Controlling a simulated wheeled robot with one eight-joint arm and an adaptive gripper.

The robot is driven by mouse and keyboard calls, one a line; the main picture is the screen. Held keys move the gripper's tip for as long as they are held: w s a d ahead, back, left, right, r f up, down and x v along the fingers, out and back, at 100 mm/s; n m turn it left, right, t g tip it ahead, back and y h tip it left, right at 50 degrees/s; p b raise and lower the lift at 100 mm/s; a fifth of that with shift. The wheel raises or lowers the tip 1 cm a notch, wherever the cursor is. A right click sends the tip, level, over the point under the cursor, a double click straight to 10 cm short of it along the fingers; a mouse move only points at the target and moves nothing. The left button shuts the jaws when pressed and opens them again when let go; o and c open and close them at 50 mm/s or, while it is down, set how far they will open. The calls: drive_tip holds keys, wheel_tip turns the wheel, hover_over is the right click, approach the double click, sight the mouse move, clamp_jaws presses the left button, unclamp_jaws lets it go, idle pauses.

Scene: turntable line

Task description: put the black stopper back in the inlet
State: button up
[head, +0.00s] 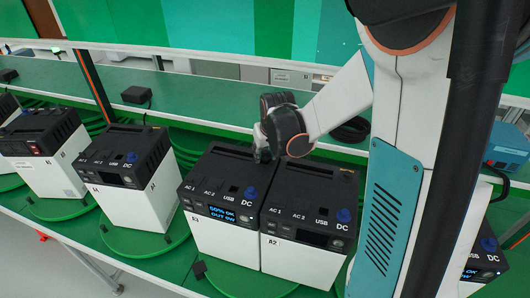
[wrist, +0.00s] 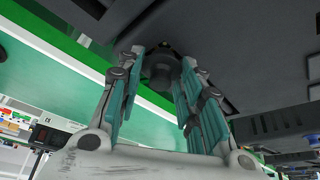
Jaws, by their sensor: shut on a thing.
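My gripper (head: 263,154) is low at the back top edge of two white-and-black power units, where the one marked A3 (head: 222,235) and the one marked A2 (head: 292,262) meet. In the wrist view, the teal-padded fingers of my gripper (wrist: 162,66) are closed around a dark round knob, seemingly the black stopper (wrist: 160,72). The stopper is right against or very near a dark casing (wrist: 235,45); I cannot tell whether it is seated. The inlet is hidden behind the stopper and fingers. The head view does not show the stopper clearly.
A3 and A2 stand side by side on a green turntable (head: 245,284). The unit marked A1 (head: 133,208) and others stand to the left on green discs. A black adapter (head: 136,95) lies on the green bench behind. A black cable coil (head: 350,130) lies behind my arm.

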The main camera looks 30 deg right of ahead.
drive_tip(key=o, duration=0.9)
drive_tip(key=shift+c, duration=0.2)
drive_tip(key=shift+r, duration=0.2)
